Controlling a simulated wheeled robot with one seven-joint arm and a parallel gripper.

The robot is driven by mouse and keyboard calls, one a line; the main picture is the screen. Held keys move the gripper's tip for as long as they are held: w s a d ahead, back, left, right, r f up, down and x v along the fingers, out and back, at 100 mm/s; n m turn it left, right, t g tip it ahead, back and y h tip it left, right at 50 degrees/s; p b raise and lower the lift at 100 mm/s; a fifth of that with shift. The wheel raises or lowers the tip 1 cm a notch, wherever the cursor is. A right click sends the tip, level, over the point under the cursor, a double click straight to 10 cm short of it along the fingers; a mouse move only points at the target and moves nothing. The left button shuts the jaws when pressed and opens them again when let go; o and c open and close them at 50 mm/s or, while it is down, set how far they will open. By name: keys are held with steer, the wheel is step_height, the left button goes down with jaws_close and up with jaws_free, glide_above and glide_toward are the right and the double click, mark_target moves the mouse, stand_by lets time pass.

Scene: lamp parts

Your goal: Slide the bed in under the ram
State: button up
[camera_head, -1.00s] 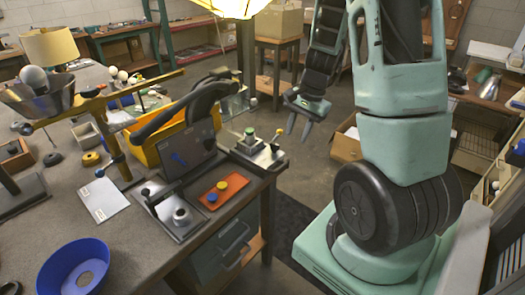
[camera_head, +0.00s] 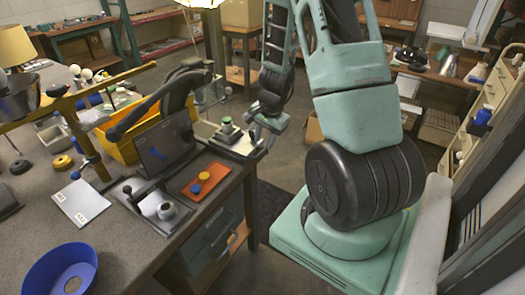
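A flat silver bed plate (camera_head: 151,226) with a black ball-ended handle and a round metal cup (camera_head: 167,211) lies near the bench's front edge. Behind it stands a dark upright panel (camera_head: 166,143) with a blue mark. I cannot tell for certain which part is the ram.
An orange tray (camera_head: 194,190) with a yellow and a blue knob lies right of the bed plate. A yellow bin (camera_head: 122,146) stands behind. A blue bowl (camera_head: 50,279), a white sheet (camera_head: 81,203) and a lamp arm (camera_head: 90,94) are at left.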

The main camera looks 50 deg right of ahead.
mark_target(231, 136)
steer(key=shift+w+f+b, duration=0.15)
steer(key=shift+w+f, duration=0.05)
steer(key=shift+f, duration=0.9)
steer(key=shift+w+f+b, duration=0.15)
steer(key=shift+w+f, duration=0.05)
steer(key=shift+f, duration=0.85)
jaws_close()
steer(key=w+p, duration=0.2)
steer(key=w, duration=0.2)
steer(key=w+p, duration=0.2)
steer(key=w, duration=0.2)
steer(key=w+a+p, duration=0.1)
steer(key=w+p, duration=0.1)
steer(key=w, duration=0.2)
steer(key=shift+w+r+p, duration=0.1)
steer(key=shift+w+p, duration=0.15)
steer(key=shift+p, duration=0.15)
jaws_free()
steer(key=shift+w, duration=0.1)
steer(key=s+r+b, duration=0.1)
steer(key=s+r, duration=0.2)
steer(key=r, duration=1.4)
steer(key=shift+b, duration=0.4)
